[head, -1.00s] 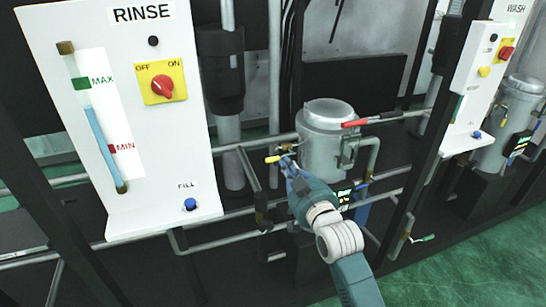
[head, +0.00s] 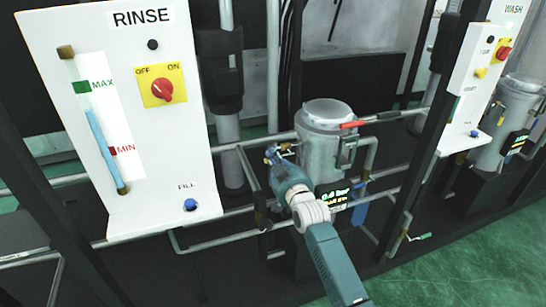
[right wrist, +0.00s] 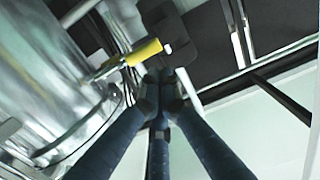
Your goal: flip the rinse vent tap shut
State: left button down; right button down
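The vent tap's yellow lever (right wrist: 143,52) shows in the right wrist view, sticking out from a small fitting beside the shiny metal canister (right wrist: 45,75). In the head view the canister (head: 320,150) stands right of the rinse panel (head: 165,125), and my right gripper hides the lever. My right gripper (head: 272,154) is at the tap, left of the canister. In the wrist view its fingertips (right wrist: 163,88) are drawn together just short of the lever, with nothing seen between them. Whether they touch the lever I cannot tell. My left gripper is out of view.
A red-handled valve (head: 354,124) sits on the pipe right of the canister. A lit pressure display (head: 335,198) is below it, close to my right arm. Pipes and a dark upright post (head: 425,150) surround the canister. The wash panel (head: 482,75) stands at right.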

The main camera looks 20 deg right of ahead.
jog(key=shift+f, duration=0.25)
